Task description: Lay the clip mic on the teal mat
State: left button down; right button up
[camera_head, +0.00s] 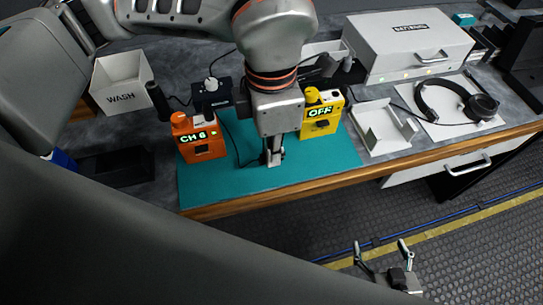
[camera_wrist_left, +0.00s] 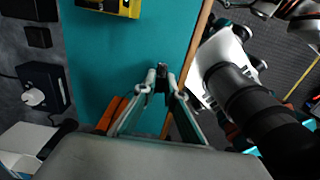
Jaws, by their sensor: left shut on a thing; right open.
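The teal mat (camera_head: 222,180) lies along the front edge of the grey desk; it also fills the middle of the left wrist view (camera_wrist_left: 110,60). My left gripper (camera_head: 272,158) points down over the mat, between the orange and yellow packs. In the left wrist view its fingertips (camera_wrist_left: 161,80) are closed on a small black thing, which looks like the clip mic (camera_wrist_left: 161,76). The mic is mostly hidden by the fingers, and I cannot tell whether it touches the mat. My right gripper (camera_head: 384,252) is open and empty, in front of the desk over the floor.
An orange pack (camera_head: 202,147) reading CH 6 and a yellow pack (camera_head: 322,122) reading OFF stand on the mat. A black cable loops beside the orange pack. A WASH bin (camera_head: 122,88), white tray (camera_head: 382,130) and headphones (camera_head: 455,102) are around. The mat's front strip is clear.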

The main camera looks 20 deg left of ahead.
pick_arm(q)
jog(key=shift+f, duration=1.7)
jog(key=shift+f, duration=0.25)
jog(key=c, duration=2.1)
grip_release()
jog(key=shift+r, duration=0.1)
notch_tip(320, 180, up, 12)
jog(key=shift+r+p, duration=0.15)
jog(key=shift+p, duration=0.15)
